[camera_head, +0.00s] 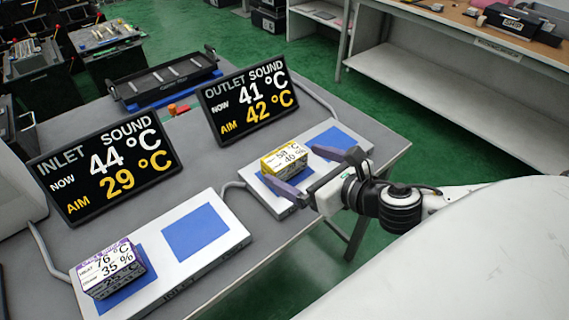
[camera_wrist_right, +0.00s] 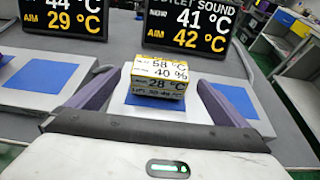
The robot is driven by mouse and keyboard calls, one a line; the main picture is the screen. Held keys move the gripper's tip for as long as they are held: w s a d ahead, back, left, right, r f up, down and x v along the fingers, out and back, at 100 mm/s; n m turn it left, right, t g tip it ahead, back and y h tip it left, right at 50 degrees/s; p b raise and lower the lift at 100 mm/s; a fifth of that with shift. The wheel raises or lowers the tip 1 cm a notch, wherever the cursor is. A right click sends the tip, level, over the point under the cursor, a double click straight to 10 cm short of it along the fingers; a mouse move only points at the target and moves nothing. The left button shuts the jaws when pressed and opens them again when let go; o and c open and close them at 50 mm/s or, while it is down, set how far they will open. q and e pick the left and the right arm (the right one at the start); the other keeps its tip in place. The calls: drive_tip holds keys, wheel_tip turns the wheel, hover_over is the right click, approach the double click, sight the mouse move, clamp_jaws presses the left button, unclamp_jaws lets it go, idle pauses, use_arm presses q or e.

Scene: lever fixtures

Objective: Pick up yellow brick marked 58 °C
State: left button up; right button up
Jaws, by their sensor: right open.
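The yellow brick marked 58 °C (camera_head: 284,160) sits on a blue pad of the right-hand white plate (camera_head: 330,127) in the head view. In the right wrist view the brick (camera_wrist_right: 158,80) reads 58 °C, 40 % and 28 °C. My right gripper (camera_head: 310,178) is open, with its two dark purple fingers on either side of the brick. In the right wrist view the gripper (camera_wrist_right: 150,95) shows a gap between each finger and the brick. My left gripper is not in view.
A purple-and-white brick marked 76 °C (camera_head: 112,268) sits on the left-hand white plate (camera_head: 185,262). An inlet display (camera_head: 105,170) reads 44 °C, aim 29 °C. An outlet display (camera_head: 247,100) reads 41 °C, aim 42 °C. A black tray (camera_head: 165,82) lies behind.

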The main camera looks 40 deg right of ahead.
sight(284, 159)
drive_tip(key=shift+x, duration=2.8)
drive_tip(key=shift+r, duration=0.2)
drive_tip(key=c, duration=1.5)
